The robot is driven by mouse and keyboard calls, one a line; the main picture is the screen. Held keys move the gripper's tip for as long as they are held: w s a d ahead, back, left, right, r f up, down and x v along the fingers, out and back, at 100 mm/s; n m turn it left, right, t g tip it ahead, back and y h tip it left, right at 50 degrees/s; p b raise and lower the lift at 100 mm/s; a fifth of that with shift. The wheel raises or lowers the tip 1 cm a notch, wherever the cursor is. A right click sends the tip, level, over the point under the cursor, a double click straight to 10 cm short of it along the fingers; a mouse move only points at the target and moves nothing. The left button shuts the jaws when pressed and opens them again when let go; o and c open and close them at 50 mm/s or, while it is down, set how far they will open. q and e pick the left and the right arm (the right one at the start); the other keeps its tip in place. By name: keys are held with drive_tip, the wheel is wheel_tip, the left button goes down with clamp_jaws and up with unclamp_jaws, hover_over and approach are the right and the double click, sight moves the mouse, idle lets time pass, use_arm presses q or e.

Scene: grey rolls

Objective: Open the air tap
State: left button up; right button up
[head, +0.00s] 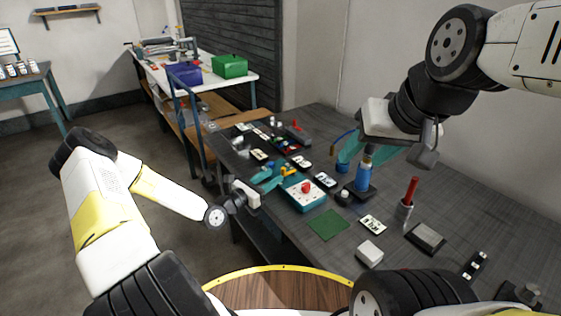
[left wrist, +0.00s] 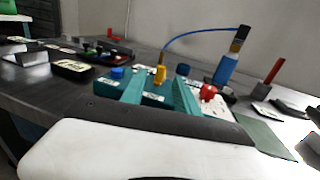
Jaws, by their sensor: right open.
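A small yellow fitting (head: 285,170), perhaps the air tap, stands on the bench; in the left wrist view (left wrist: 160,75) a blue hose arches from near it towards a blue cylinder (left wrist: 225,70). The cylinder (head: 363,178) stands upright on a dark base in the head view. My left gripper (head: 268,178) reaches over the bench edge, its teal fingers apart and close to the yellow fitting. I cannot tell whether they touch it. My right gripper (head: 367,153) is open, teal fingers spread above and around the cylinder's top. Its grip point is partly hidden.
A pale box with a red button (head: 305,187) sits beside the left gripper. Several small parts crowd the bench's far end.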

sight(282, 171)
use_arm(q)
drive_tip(key=x, duration=0.6)
drive_tip(key=shift+w, duration=0.1)
drive_tip(key=shift+c, duration=0.5)
clamp_jaws()
